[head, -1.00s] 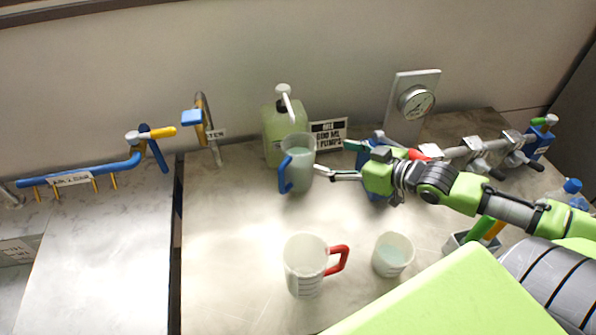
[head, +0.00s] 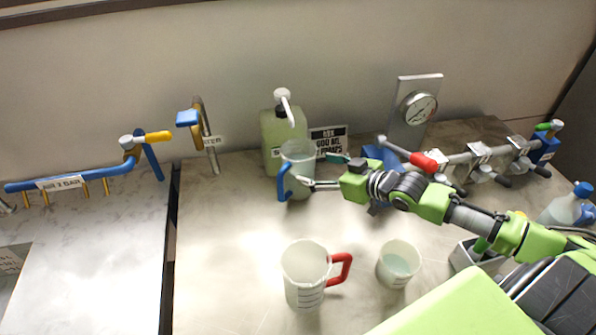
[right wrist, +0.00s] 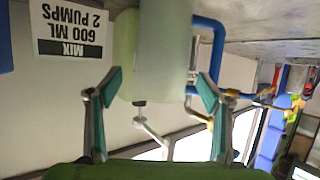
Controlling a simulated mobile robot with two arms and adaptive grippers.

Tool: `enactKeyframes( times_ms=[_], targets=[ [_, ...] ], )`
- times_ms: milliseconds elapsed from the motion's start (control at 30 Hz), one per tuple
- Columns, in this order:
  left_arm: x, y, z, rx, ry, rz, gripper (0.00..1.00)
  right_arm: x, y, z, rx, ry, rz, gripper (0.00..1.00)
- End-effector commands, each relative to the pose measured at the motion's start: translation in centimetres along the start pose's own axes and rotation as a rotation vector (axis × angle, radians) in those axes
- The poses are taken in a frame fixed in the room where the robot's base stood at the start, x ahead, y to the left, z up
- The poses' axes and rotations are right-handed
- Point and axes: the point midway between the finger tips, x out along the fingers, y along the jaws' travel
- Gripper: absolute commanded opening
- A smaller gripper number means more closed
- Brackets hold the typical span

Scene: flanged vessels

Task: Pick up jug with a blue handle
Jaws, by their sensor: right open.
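The jug with a blue handle (head: 298,160) is a pale, translucent jug standing upright on the counter, its handle on the left side. It also shows in the right wrist view (right wrist: 165,45), where the picture is upside down. My right gripper (head: 322,171) is open at the jug's right side, coming in from the right. In the right wrist view its two green-padded fingers (right wrist: 158,90) are spread, with the jug between and just beyond them. I cannot tell whether either finger touches it. My left gripper is out of view.
A green pump bottle (head: 272,130) stands close behind the jug. A red-handled jug (head: 303,275) and a beaker (head: 398,265) stand in front. A valve pipe (head: 475,157) and gauge plate (head: 415,105) are at the right.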

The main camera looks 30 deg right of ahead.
Motion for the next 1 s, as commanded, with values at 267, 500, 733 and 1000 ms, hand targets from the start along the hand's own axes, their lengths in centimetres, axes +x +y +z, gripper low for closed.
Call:
enactKeyframes(
  times_ms=[267, 500, 733, 1000],
  targets=[
    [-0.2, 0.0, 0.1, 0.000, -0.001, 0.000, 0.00, 2.4, 0.0, -0.1, 0.001, 0.000, 0.001, 0.72],
    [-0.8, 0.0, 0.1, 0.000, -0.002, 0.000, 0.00, 3.8, -0.1, -0.3, 0.002, 0.001, 0.001, 0.72],
    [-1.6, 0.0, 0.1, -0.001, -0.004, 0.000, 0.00, 6.8, -0.2, -0.2, 0.003, 0.002, 0.001, 0.72],
    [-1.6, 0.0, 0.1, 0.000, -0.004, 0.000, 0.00, 7.8, -0.3, 0.0, 0.000, 0.000, 0.000, 0.72]
  ],
)
